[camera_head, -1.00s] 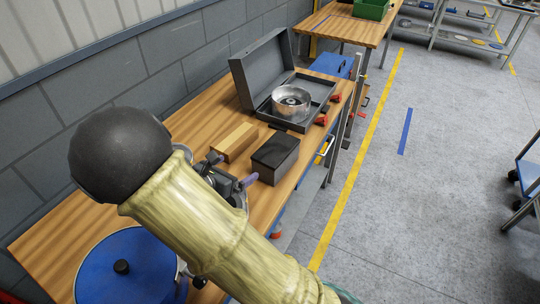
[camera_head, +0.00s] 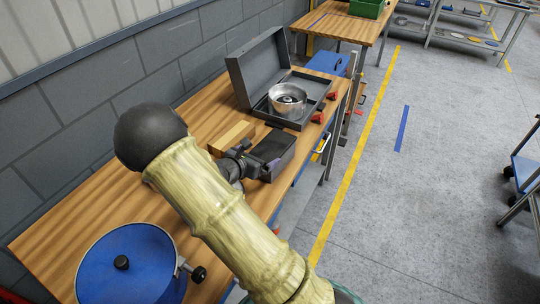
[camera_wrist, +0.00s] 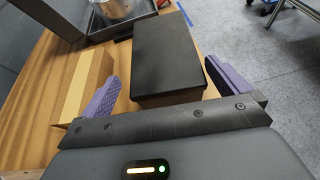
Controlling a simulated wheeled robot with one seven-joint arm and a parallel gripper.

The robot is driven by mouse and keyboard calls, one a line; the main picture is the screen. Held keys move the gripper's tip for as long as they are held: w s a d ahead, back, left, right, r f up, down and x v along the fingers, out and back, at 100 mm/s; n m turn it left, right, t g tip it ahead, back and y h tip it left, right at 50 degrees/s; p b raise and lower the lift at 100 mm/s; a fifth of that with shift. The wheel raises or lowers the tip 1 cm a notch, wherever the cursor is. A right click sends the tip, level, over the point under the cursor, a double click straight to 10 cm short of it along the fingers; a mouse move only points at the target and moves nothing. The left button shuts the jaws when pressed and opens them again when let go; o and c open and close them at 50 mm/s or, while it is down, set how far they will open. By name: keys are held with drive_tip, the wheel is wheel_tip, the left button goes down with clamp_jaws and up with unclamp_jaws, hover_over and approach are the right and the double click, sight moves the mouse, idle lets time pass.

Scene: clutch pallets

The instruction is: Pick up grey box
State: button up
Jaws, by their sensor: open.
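The grey box (camera_head: 281,146) is a small dark box with a flat black top, standing on the wooden workbench. In the wrist view the box (camera_wrist: 166,55) lies ahead of my gripper (camera_wrist: 163,90). The purple fingers are spread, one on each side of the box's near end, with a gap on either side. In the head view my gripper (camera_head: 262,164) is at the near side of the box, partly hidden by my arm. It holds nothing.
A wooden block (camera_wrist: 84,83) stands just left of the box, close to the left finger. Behind is an open grey case (camera_head: 259,72) with a metal cylinder (camera_head: 287,100). A blue round container (camera_head: 135,265) sits at the near left. Floor lies open beyond the bench's right edge.

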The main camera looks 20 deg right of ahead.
sight(266, 152)
drive_tip(key=shift+w, duration=0.1)
drive_tip(key=shift+d, duration=0.1)
drive_tip(key=shift+d, duration=0.25)
drive_tip(key=shift+p+x, duration=0.55)
drive_tip(key=shift+x, duration=1.75)
drive_tip(key=shift+d, duration=0.1)
drive_tip(key=c, duration=1.1)
